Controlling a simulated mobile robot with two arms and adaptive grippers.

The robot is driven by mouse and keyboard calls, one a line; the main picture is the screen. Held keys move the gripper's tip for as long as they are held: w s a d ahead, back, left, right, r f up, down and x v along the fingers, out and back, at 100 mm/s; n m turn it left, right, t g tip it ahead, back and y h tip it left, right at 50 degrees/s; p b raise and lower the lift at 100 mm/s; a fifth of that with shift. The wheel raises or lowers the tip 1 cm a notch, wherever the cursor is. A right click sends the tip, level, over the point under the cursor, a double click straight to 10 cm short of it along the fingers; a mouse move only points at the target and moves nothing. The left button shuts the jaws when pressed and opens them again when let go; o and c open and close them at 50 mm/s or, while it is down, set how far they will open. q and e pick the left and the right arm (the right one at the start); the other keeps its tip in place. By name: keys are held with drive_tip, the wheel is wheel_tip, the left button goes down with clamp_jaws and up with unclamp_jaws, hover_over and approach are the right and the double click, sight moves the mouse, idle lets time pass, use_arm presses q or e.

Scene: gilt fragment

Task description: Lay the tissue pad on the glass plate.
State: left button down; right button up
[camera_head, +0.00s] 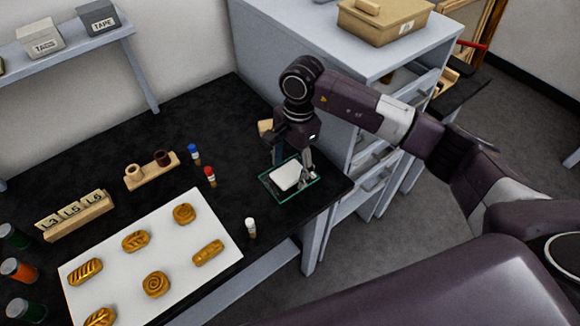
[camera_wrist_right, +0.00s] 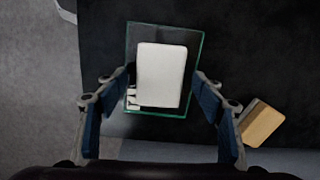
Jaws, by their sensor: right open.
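The white tissue pad (camera_head: 285,177) lies on the green-edged glass plate (camera_head: 301,196) near the right end of the black table. In the right wrist view the pad (camera_wrist_right: 161,75) lies flat inside the outline of the glass plate (camera_wrist_right: 193,53), with glass showing around it. My right gripper (camera_head: 293,172) is over the plate. In the right wrist view its fingers (camera_wrist_right: 165,95) are spread apart on either side of the pad, open and not touching it as far as I can see. My left gripper is not in view.
A white sheet (camera_head: 205,222) with several gilt pieces covers the table's middle. A wooden block (camera_wrist_right: 262,124) lies beside the plate. A grey cabinet (camera_head: 300,40) stands behind.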

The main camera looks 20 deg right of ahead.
sight(294, 169)
drive_tip(key=shift+r, duration=0.1)
drive_tip(key=shift+r, duration=0.25)
wheel_tip(294, 169, up, 12)
drive_tip(key=d+b, duration=0.1)
drive_tip(key=b, duration=0.1)
drive_tip(key=shift+w+d+f, duration=0.2)
drive_tip(key=shift+w+f, duration=0.05)
drive_tip(key=shift+f, duration=0.1)
